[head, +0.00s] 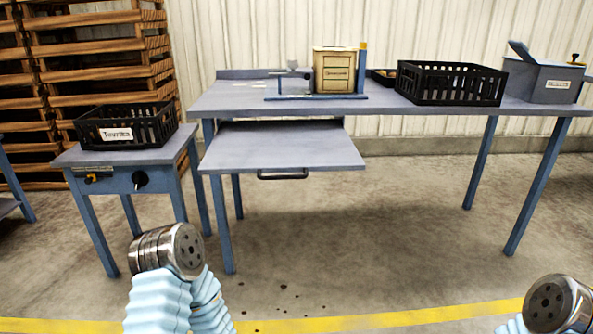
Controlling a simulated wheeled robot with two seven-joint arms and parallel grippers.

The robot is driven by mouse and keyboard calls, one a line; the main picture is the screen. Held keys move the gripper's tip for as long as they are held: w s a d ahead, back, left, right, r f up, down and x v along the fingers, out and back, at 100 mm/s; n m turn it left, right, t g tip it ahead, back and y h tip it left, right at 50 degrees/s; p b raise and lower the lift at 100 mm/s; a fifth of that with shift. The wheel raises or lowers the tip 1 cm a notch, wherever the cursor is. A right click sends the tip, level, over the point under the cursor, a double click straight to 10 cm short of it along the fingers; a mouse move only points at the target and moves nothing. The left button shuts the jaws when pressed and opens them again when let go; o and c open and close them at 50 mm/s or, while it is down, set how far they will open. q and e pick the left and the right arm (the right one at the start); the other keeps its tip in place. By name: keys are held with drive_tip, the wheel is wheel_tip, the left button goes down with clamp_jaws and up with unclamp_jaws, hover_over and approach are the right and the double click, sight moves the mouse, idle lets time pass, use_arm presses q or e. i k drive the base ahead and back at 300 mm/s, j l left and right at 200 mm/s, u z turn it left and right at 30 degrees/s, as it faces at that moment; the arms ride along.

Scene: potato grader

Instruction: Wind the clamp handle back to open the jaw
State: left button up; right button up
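A blue clamp-like frame (362,80) stands on the long grey worktable (440,104), with a low base bar and an upright post at its right end. A tan wooden box (334,72) with dark markings sits in it against the post. Left of the box is a small grey fitting (293,68) on a horizontal bar, which looks like the screw and handle end. Its details, and whether the jaw touches the box, are too small to tell. Two metal-ended parts of my arms show at the bottom. No gripper fingers are in view.
A grey pull-out shelf (280,147) with a dark handle juts out below the worktable's left part. A black crate (450,84) and grey lidded box (545,82) stand to the right. A small table (100,160) holds a labelled crate (125,126). Floor in front is open.

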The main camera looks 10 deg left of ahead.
sight(140, 179)
drive_tip(key=u, duration=1.5)
